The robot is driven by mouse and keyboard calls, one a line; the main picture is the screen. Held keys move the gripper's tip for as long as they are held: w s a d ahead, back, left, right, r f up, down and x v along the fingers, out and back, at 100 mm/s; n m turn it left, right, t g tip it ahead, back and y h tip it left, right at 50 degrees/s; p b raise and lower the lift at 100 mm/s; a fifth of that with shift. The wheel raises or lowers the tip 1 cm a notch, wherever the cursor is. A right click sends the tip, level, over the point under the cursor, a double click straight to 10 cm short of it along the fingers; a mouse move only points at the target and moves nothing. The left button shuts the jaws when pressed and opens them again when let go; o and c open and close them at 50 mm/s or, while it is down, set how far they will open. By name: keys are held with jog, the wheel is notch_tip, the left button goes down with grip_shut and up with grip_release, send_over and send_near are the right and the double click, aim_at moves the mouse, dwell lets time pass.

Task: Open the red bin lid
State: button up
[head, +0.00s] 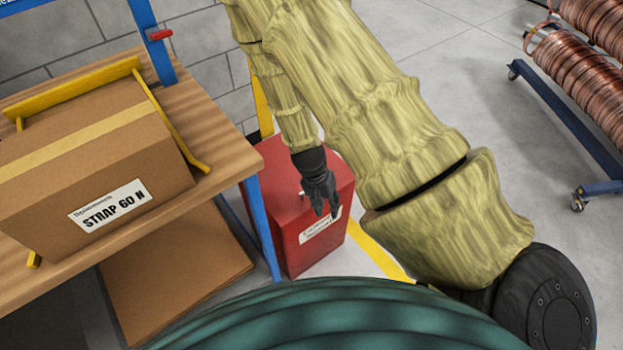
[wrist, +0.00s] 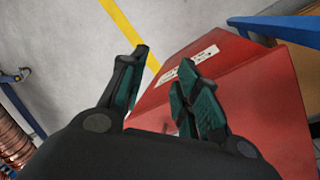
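The red bin (head: 300,246) stands on the floor beside the wooden workbench, with a white label on its front face. Its red lid (head: 281,196) looks closed in the head view. Part of the lid is hidden by my gripper. My gripper (head: 325,210) is over the front part of the bin, pointing down. In the wrist view my gripper (wrist: 163,60) is open, with its fingers apart and nothing between them. The red bin (wrist: 205,48) fills the right side there, behind the right finger. I cannot tell whether a finger touches the lid.
The workbench (head: 227,165) with blue legs and a cardboard box (head: 90,165) stands close left of the bin. Flat cardboard (head: 180,272) lies below it. A grey block wall is behind. Copper coils (head: 585,75) on a blue wheeled rack stand right, with clear floor between.

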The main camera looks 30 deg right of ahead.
jog(key=w+d+r+m+y+b, duration=0.2)
jog(key=w+r+m+b, duration=0.45)
jog(key=w, duration=0.65)
jog(key=shift+m, duration=0.25)
jog(key=f, duration=0.2)
jog(key=s+f, duration=0.1)
jog(key=f, duration=0.2)
jog(key=s+f+p, duration=0.1)
jog(key=f, duration=0.1)
jog(key=shift+s+a+f, duration=0.15)
jog(key=shift+f, duration=0.25)
grip_shut()
